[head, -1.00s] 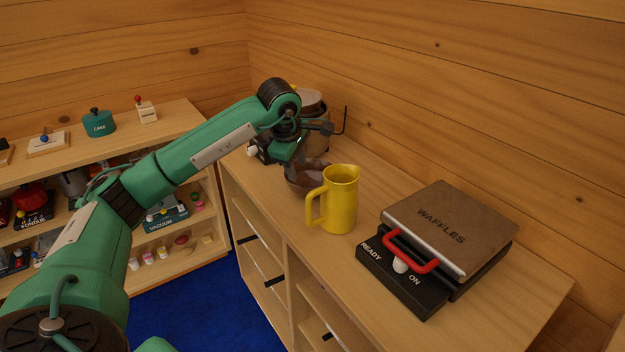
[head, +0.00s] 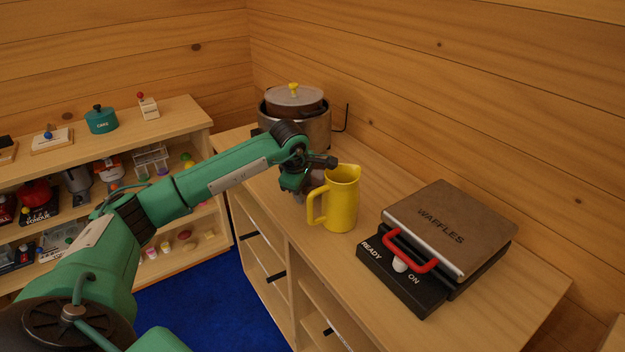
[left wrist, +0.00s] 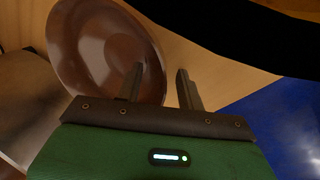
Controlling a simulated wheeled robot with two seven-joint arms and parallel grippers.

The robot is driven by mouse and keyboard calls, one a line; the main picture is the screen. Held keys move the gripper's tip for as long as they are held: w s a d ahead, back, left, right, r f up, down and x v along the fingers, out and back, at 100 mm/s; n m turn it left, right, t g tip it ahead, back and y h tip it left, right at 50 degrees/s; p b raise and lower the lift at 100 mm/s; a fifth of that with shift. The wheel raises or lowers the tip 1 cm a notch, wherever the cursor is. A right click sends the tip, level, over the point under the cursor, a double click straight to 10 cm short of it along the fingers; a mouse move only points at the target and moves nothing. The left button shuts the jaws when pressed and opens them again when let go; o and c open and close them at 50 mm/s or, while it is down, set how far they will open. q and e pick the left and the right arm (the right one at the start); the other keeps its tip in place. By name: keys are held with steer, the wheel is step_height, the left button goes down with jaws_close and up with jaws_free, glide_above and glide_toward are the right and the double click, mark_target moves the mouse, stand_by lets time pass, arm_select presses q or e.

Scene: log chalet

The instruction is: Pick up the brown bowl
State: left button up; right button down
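The brown bowl (left wrist: 95,50) shows large in the left wrist view, at upper left, with its hollow inside facing the camera. In the head view it is almost wholly hidden behind my left gripper and the yellow pitcher. My left gripper (head: 300,196) is down at the bowl's place on the counter, left of the pitcher. In the left wrist view the left gripper (left wrist: 160,70) is open, with one finger over the bowl's inside and the other outside, the near rim between them. My right gripper is in neither view.
The yellow pitcher (head: 342,200) stands close right of my left gripper. A waffle maker (head: 450,228) sits further right on the wooden counter (head: 520,300). A large pot (head: 312,128) stands at the back. A shelf (head: 185,118) with several items is at left.

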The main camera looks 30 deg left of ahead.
arm_select(q)
jaws_close()
steer(key=shift+r, duration=0.15)
